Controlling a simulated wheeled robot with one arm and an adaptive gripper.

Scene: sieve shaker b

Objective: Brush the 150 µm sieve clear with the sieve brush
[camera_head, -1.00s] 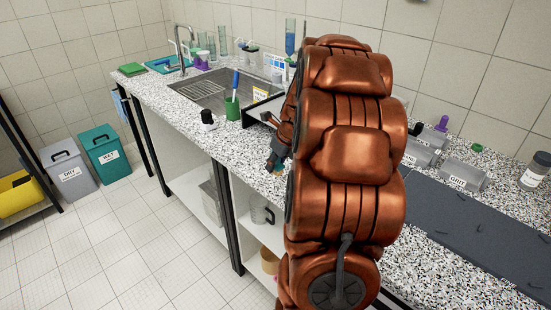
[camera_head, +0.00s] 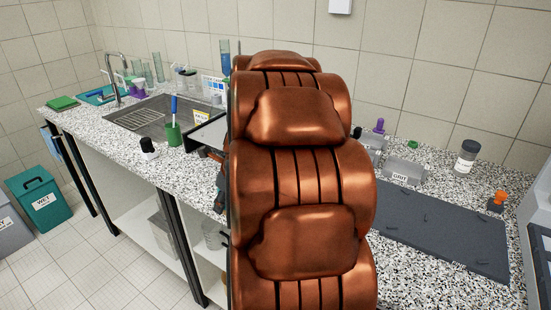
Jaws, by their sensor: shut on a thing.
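My gripper (camera_head: 219,183) shows only as a dark sliver at the left edge of my copper arm, over the front of the counter. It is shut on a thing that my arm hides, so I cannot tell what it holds. A green cup (camera_head: 173,134) stands on the counter left of my gripper, with a blue-handled tool (camera_head: 174,105) upright in it. I cannot tell whether this tool is the sieve brush. I cannot make out the 150 µm sieve; my arm covers the middle of the counter.
A black-rimmed tray (camera_head: 207,134) lies partly behind my arm. A black-capped bottle (camera_head: 149,149) stands near the front edge, by the sink (camera_head: 150,118). At right are a dark mat (camera_head: 440,232), a grey container labelled GRIT (camera_head: 404,172) and a jar (camera_head: 465,157).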

